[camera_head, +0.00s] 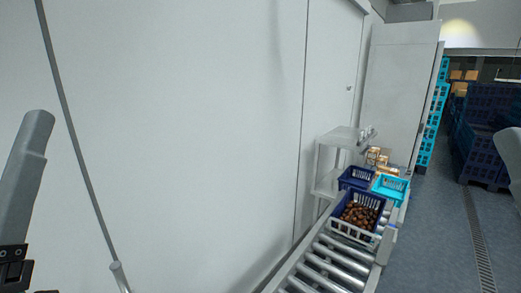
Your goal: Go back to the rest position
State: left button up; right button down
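My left arm shows at the left edge as a grey link with a dark joint at its lower end; its gripper fingers are not visible. A pale rounded part at the right edge looks like my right arm; no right gripper shows. A basket of brown dates (357,214) sits on the roller conveyor (318,268), with a pale slatted front and dark blue sides. A dark blue basket (352,181) and a cyan basket (389,191) stand behind it.
A large white wall (180,130) fills the left and middle. A white shelf stand (330,160) and small boxes (376,157) stand behind the baskets. Stacked cyan crates (434,115) and dark blue crates (480,145) stand farther right. The grey floor (440,240) right of the conveyor is clear.

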pick_arm(q)
jog(key=s+d+m+h, duration=0.3)
jog(key=d+h, duration=0.1)
notch_tip(320, 180, up, 31)
jog(key=a+p, duration=0.1)
jog(key=p, duration=3)
jog(key=shift+w+n+p, duration=0.35)
jog(key=shift+w+n, duration=0.05)
jog(key=shift+a, duration=0.1)
